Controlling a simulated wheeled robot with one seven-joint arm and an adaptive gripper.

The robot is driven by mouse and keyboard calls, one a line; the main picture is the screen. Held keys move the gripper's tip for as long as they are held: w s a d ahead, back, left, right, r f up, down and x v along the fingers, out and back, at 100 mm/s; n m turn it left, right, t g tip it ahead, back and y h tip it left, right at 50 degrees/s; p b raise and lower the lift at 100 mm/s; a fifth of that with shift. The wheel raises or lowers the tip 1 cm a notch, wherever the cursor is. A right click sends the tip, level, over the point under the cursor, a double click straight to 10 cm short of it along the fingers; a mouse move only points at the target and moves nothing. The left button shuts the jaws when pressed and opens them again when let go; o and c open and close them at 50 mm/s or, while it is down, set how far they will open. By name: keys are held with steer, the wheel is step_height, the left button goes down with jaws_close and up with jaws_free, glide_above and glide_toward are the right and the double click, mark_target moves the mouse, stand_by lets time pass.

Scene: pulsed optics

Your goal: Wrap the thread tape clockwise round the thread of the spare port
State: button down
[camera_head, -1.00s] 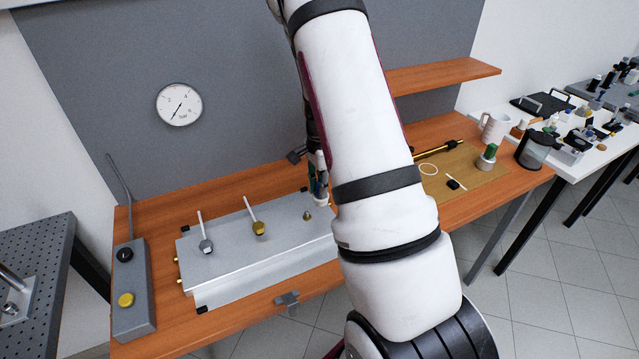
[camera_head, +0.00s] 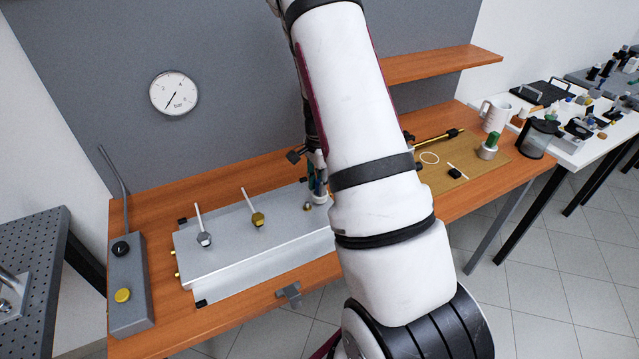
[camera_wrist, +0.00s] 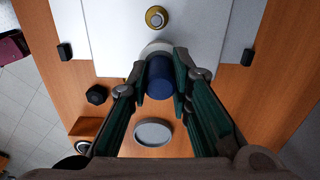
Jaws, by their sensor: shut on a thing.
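My gripper (camera_wrist: 160,77) is shut on a dark blue cylinder (camera_wrist: 160,75) with a white round part at its far end, which looks like the thread tape (camera_wrist: 156,47). The white part also shows in the head view (camera_head: 319,198), low over the metal block. The spare port appears to be the small brass fitting (camera_head: 307,206) on the block's top, just left of the tape. In the wrist view the brass fitting (camera_wrist: 157,18) is beyond the tape, with a small gap between them. My arm hides the block's right end in the head view.
The pale metal block (camera_head: 230,262) carries two valves with white levers, one grey (camera_head: 204,238) and one brass (camera_head: 257,220). A gauge (camera_head: 174,92) hangs on the wall. A grey disc (camera_wrist: 153,132) lies below my gripper. A brown mat (camera_head: 478,178) lies right.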

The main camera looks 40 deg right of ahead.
steer(key=shift+f+b, duration=0.3)
steer(key=shift+f, duration=0.3)
steer(key=shift+s+a+r+p, duration=0.1)
steer(key=shift+s+a+p, duration=0.4)
steer(key=shift+s, duration=0.25)
steer(key=shift+s+a+p, duration=0.45)
steer(key=shift+s, duration=0.3)
steer(key=shift+s+a+p, duration=0.15)
steer(key=shift+a, duration=0.75)
steer(key=shift+s+a+p, duration=0.1)
steer(key=shift+a+p, duration=0.05)
steer(key=shift+a, duration=0.7)
steer(key=shift+w+a+b, duration=0.45)
steer(key=shift+w+a, duration=0.75)
steer(key=shift+a, duration=0.05)
